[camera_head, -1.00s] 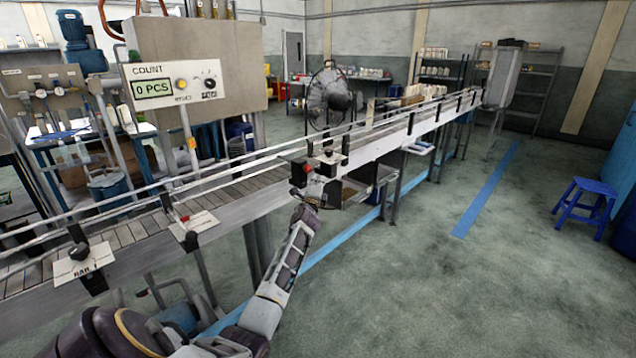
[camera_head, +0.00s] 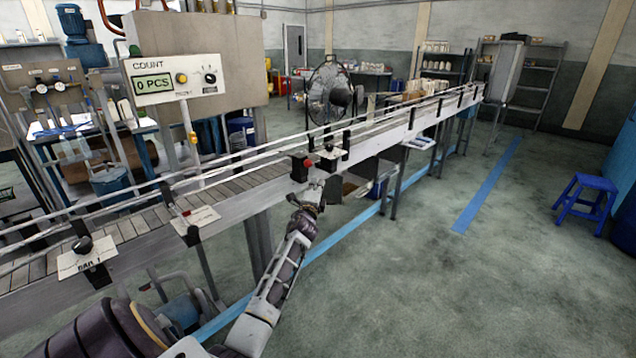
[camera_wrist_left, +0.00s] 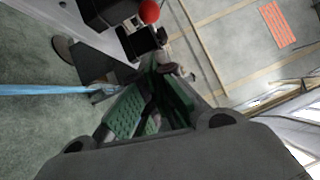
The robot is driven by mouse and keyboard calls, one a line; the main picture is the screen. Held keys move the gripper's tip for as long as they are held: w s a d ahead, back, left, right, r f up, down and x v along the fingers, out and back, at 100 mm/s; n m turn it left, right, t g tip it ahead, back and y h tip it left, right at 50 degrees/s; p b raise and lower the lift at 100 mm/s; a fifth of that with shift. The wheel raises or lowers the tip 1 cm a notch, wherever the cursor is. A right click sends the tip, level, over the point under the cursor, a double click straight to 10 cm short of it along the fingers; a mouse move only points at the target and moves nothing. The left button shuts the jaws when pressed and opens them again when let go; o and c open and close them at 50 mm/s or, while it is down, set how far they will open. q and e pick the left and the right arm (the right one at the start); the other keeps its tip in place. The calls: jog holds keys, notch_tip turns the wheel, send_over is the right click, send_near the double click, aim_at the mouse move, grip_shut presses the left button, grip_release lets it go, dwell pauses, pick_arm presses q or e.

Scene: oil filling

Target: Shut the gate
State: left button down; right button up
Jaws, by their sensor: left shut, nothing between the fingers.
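The conveyor (camera_head: 140,225) runs from the left front to the back right, with thin guide rails along it. I cannot pick out the gate for certain. At its near side edge sits a black block with a red knob (camera_head: 308,163), beside a white plate with a black knob (camera_head: 329,152). My left gripper (camera_head: 313,188) is just below the red knob, against the conveyor's side; whether it touches is unclear. In the left wrist view a red ball knob (camera_wrist_left: 150,12) is beyond the shut green-padded fingers (camera_wrist_left: 163,68). My right gripper is out of view.
A plate with a small red lever (camera_head: 190,215) and a labelled plate with a black knob (camera_head: 85,248) sit along the near edge. A count box (camera_head: 172,78) reads 0 PCS. A fan (camera_head: 330,92) stands behind. Floor on the right is clear up to a blue stool (camera_head: 582,195).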

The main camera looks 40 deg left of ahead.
pick_arm(q)
jog(key=shift+v, duration=2.2)
